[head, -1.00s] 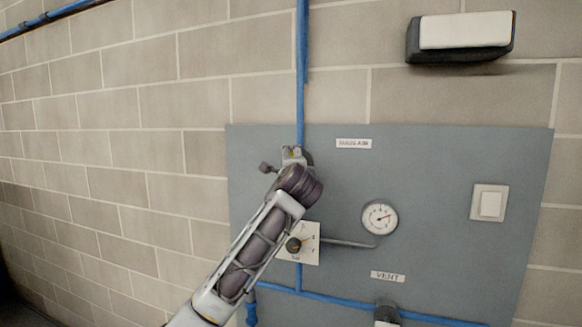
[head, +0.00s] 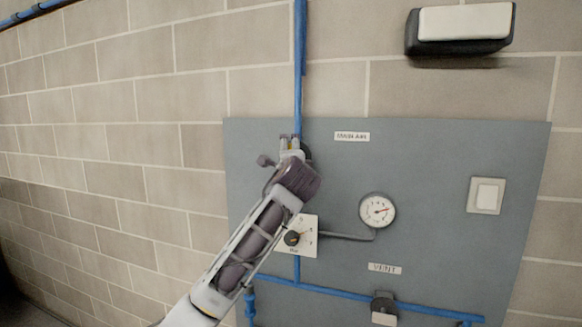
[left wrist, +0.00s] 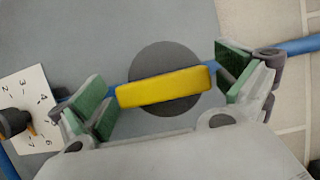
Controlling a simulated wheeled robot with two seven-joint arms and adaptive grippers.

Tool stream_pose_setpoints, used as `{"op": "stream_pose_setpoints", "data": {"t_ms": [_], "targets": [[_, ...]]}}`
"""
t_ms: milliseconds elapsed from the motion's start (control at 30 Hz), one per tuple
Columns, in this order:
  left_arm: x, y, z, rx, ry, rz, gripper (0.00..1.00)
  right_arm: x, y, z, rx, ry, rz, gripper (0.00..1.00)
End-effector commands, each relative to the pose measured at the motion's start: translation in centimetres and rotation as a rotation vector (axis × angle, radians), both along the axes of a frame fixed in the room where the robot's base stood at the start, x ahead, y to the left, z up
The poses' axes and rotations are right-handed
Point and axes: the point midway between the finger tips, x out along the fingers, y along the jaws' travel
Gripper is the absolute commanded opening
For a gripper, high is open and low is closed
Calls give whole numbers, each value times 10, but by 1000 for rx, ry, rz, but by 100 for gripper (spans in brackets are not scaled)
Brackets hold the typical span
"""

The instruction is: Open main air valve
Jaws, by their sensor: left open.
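The main air valve shows in the left wrist view as a yellow bar handle (left wrist: 165,87) on a dark round body (left wrist: 165,55). The handle lies roughly in line with the blue pipe (left wrist: 292,46). My left gripper (left wrist: 166,89) is open, with one green-padded finger off each end of the handle and visible gaps between. In the head view my left gripper (head: 290,145) is at the pipe on the upper left of the grey panel, and it mostly hides the valve. A label reading MAIN AIR (head: 352,136) is to its right. My right gripper is not in view.
A regulator knob (head: 291,238) on a white scale plate is just below my left wrist. A gauge (head: 377,210), a VENT label (head: 384,268), a vent fitting (head: 384,309) and a white switch (head: 487,196) are farther right. A lamp (head: 463,24) hangs above.

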Motion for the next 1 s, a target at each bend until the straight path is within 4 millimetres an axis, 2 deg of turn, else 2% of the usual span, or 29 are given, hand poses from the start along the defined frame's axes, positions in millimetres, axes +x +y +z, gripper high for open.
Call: {"op": "stream_pose_setpoints", "data": {"t_ms": [267, 1000], "targets": [[-22, -2, 0, -1, -1, -1, 100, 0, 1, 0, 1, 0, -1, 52], [-101, -8, 0, -1, 0, -1, 100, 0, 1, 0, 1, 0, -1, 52]]}}
